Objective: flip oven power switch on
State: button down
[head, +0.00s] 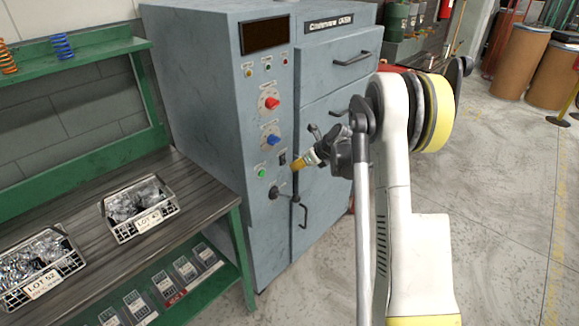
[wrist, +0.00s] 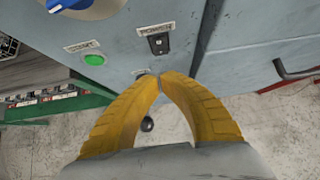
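The oven (head: 215,110) is a blue-grey cabinet with a control panel on its front. In the head view my gripper (head: 297,165) is close to the panel's lower right.
A green button (wrist: 94,59) lies left of the switch. A blue knob (head: 271,140) and a red knob (head: 270,103) are above. A lever with a dark ball (wrist: 147,124) juts out below. A drawer handle (wrist: 295,72) is at right. A workbench (head: 75,225) stands left.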

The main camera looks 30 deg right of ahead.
jog(key=p+v, duration=0.2)
jog(key=v, duration=0.6)
jog(key=shift+s+r, duration=0.15)
jog(key=shift+r, duration=0.25)
